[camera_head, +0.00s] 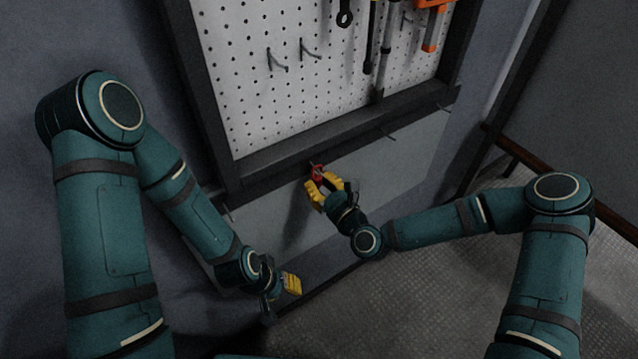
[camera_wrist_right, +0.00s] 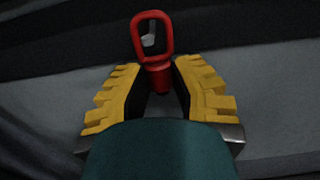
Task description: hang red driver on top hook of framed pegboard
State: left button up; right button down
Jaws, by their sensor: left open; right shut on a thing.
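The red driver (camera_wrist_right: 157,72) shows as a red ring-shaped handle end with a short red neck. My right gripper (camera_head: 324,187) is shut on it, and the neck sits between the yellow fingers in the wrist view. In the head view the red driver (camera_head: 317,172) is just below the framed pegboard's bottom rail (camera_head: 290,157). A small grey hook tip (camera_wrist_right: 148,40) shows through the ring; I cannot tell whether the ring is around it. The framed pegboard (camera_head: 245,100) has two empty hooks (camera_head: 277,62) (camera_head: 310,50). My left gripper (camera_head: 290,285) is open, low and away from the board.
A dark spanner (camera_head: 345,15), long-shafted tools (camera_head: 370,50) and an orange-handled tool (camera_head: 433,25) hang at the board's upper right. A grey panel (camera_head: 400,165) lies below. Floor at the lower right is clear.

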jog(key=shift+s+d+r, duration=0.1)
jog(key=shift+r, duration=0.1)
jog(key=shift+s+d+r, duration=0.25)
jog(key=shift+s+r, duration=0.1)
jog(key=shift+r, duration=0.05)
jog(key=shift+v, duration=1.45)
jog(key=v, duration=0.9)
jog(key=shift+b, duration=0.3)
jog(key=shift+a, duration=0.1)
